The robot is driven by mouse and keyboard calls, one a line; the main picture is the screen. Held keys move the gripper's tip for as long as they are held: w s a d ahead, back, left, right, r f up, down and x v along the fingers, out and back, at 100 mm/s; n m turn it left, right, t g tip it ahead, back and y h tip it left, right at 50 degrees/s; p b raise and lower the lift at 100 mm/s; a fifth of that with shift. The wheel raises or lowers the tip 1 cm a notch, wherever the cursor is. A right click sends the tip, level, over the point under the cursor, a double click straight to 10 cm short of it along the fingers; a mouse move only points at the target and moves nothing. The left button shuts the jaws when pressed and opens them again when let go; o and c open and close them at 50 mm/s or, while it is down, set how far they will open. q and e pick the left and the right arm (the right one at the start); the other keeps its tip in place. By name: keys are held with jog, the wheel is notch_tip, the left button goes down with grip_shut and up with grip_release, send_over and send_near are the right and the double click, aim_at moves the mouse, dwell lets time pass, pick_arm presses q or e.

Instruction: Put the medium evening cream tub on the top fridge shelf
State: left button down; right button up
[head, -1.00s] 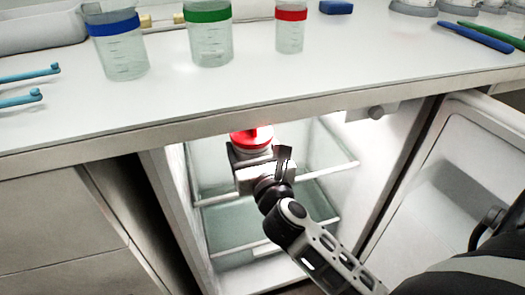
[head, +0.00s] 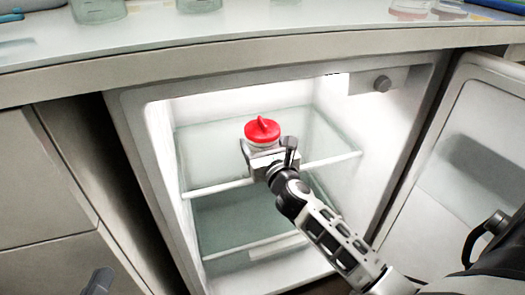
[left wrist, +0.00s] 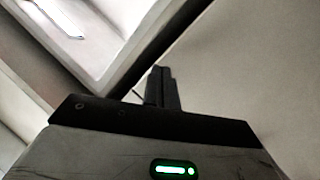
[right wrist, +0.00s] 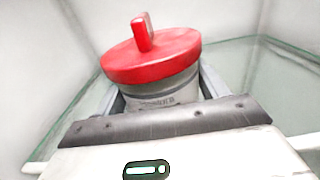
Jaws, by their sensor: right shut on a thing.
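The tub (head: 262,130) has a red lid with an upright grip and a pale body; the print on it is too small to read. My right gripper (right wrist: 158,92) is shut around its body. The tub is upright inside the open fridge, over the glass top shelf (head: 210,150). I cannot tell whether its base touches the glass, because my gripper hides it. My left gripper (head: 100,280) is low at the left in the head view, outside the fridge. In the left wrist view its fingers (left wrist: 160,88) look closed together with nothing between them.
The fridge door (head: 450,150) stands open at the right. A lower glass shelf (head: 240,215) lies below the top one. The counter edge (head: 250,65) runs above the opening. The top shelf is otherwise clear.

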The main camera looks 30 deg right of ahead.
jog(key=shift+r, duration=0.15)
jog(key=shift+f, duration=0.2)
jog(key=o, duration=1.2)
